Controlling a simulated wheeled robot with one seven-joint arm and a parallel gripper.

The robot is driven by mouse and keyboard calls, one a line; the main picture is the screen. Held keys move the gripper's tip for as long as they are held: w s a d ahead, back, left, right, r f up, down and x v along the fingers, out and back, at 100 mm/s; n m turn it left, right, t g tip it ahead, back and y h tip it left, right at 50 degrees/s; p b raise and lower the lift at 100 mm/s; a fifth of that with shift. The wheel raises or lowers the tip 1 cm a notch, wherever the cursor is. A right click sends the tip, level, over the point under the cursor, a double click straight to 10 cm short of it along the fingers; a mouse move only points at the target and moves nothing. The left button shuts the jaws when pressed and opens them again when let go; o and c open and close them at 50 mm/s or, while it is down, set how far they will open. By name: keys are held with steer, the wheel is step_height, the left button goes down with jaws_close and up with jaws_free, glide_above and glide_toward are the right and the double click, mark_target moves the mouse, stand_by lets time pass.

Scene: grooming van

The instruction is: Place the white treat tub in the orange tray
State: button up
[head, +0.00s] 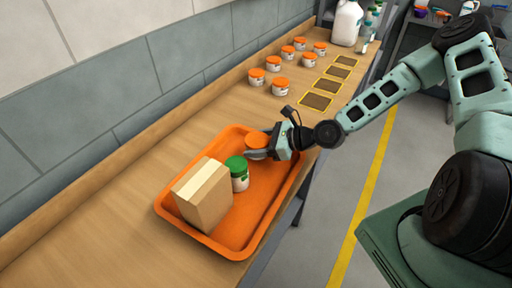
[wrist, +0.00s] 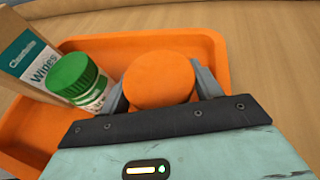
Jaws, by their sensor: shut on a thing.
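The white treat tub is in my gripper; mainly its orange lid (head: 257,139) shows, and the lid is large in the wrist view (wrist: 158,78). My gripper (head: 262,150) is shut on it, with one finger on each side in the wrist view (wrist: 161,90). The orange tray (head: 232,251) lies on the bench, and its rim also shows in the wrist view (wrist: 140,40). The held tub is at the tray's far end, within its outline in the head view. The fingers hide its lower part, so I cannot tell whether it touches the tray floor.
A green-lidded tub (head: 238,173) and a cardboard wipes box (head: 203,194) stand in the tray, near the held tub. Several orange-lidded tubs (head: 280,86) and yellow-edged dark mats (head: 314,101) are farther along the bench. A white jug (head: 346,22) stands at the back.

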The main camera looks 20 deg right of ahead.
steer(key=shift+f, duration=1.1)
steer(key=shift+f, duration=0.2)
steer(key=o, duration=1)
steer(key=shift+o, duration=0.2)
steer(key=shift+r, duration=0.15)
steer(key=shift+d+r, duration=0.1)
steer(key=shift+d, duration=0.05)
steer(key=b+v, duration=0.2)
steer(key=v, duration=0.9)
steer(key=shift+s+d+r, duration=0.15)
steer(key=shift+s+d, duration=0.1)
